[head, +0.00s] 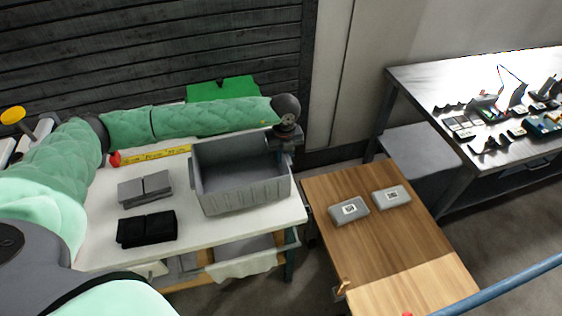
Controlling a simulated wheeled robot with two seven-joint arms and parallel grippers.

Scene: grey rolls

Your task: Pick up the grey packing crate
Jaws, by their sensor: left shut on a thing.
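The grey packing crate (243,196) is an open, ribbed box at the right end of the white table. It looks empty. My left arm, in a green quilted sleeve, reaches across behind the crate. My left gripper (287,152) is at the crate's back right corner, pointing down, shut on its rim. The fingertips are partly hidden by the wrist and rim. I cannot tell whether the crate's base touches the table. My right gripper is not in view.
The white table (100,236) also holds grey blocks (145,188), black blocks (147,229) and a yellow strip (155,154). A wooden table (400,245) with two grey packages (349,209) stands to the right. A metal bench (440,90) with tools is farther right.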

